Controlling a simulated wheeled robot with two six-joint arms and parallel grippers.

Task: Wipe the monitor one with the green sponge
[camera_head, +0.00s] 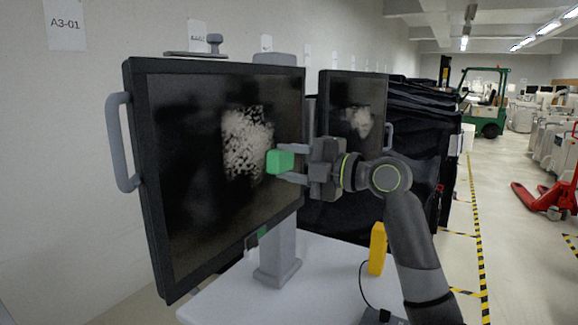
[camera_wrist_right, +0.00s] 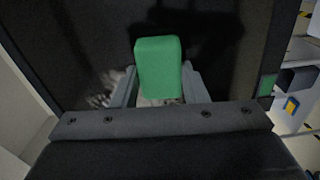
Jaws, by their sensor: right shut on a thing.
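The near monitor (camera_head: 190,210) is a large dark screen with a grey side handle, standing on a grey column. A pale speckled patch (camera_head: 246,135) lies on its upper right middle. My right gripper (camera_head: 284,163) is shut on the green sponge (camera_head: 278,160) and holds it at the screen, at the patch's right edge. I cannot tell whether the sponge touches the glass. In the right wrist view the sponge (camera_wrist_right: 158,68) sits between the fingers, with some of the patch (camera_wrist_right: 104,90) showing beside it. My left gripper is not in view.
A second monitor (camera_head: 345,115) with a similar pale patch (camera_head: 358,121) stands behind to the right. A yellow object (camera_head: 377,248) stands on the white cart top (camera_head: 320,280). Black covered carts (camera_head: 425,120) fill the space behind. The aisle at right holds a red pallet jack (camera_head: 548,197) and a green forklift (camera_head: 487,100).

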